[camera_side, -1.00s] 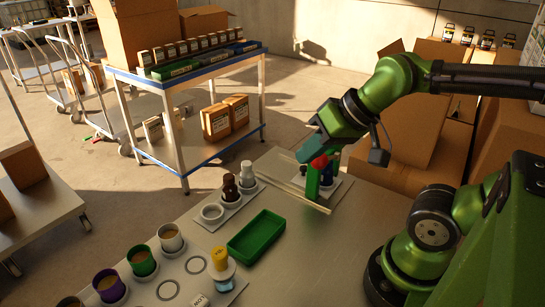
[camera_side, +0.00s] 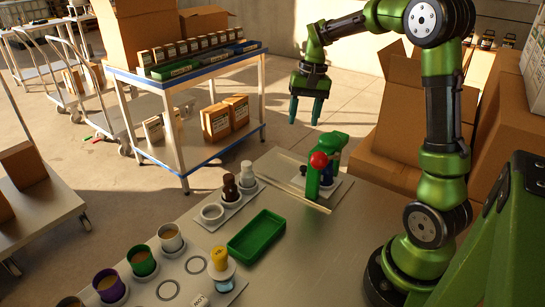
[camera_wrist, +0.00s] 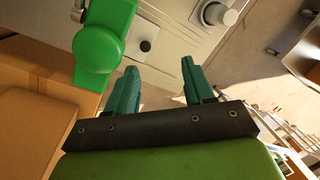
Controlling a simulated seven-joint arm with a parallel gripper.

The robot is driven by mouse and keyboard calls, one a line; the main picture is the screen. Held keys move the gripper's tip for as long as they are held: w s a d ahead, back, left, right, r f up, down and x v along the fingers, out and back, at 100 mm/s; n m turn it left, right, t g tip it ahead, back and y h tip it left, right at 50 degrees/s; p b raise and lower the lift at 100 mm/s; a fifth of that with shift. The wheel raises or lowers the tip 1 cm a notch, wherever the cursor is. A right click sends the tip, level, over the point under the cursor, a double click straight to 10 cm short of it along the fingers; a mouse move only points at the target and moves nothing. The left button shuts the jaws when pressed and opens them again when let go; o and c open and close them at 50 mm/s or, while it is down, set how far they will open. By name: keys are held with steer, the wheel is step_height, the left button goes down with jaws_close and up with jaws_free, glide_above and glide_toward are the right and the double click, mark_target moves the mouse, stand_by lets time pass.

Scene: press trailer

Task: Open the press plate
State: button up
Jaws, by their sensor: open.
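The press is a green upright stand (camera_side: 313,183) with a red ball knob (camera_side: 319,160) and a green head, on a pale base plate (camera_side: 340,188) at the far end of the metal table. In the wrist view the green press (camera_wrist: 97,50) is at upper left, beside the pale base with a round dark spot (camera_wrist: 145,46). I cannot tell from these views whether the press plate is open. My gripper (camera_side: 305,122) is open and empty, pointing down in the air above and left of the press. Its fingers (camera_wrist: 159,68) touch nothing.
A green tray (camera_side: 238,250), a holder with brown and white bottles (camera_side: 230,190), and several cups line the table's left side. A yellow-topped container (camera_side: 220,261) stands near the tray. Cardboard boxes (camera_side: 400,125) lie behind the press. A blue-edged cart (camera_side: 190,85) stands at the back left.

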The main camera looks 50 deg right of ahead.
mark_target(304, 166)
steer(key=shift+w+d+f+m+g+y, duration=0.9)
steer(key=shift+w+d+m+g+y, duration=0.65)
steer(key=shift+d, duration=2.85)
steer(key=shift+t+h, duration=0.25)
steer(key=shift+t, duration=0.1)
steer(key=x, duration=1.6)
steer(key=shift+s+a, duration=0.1)
steer(key=shift+s, duration=0.05)
jaws_close()
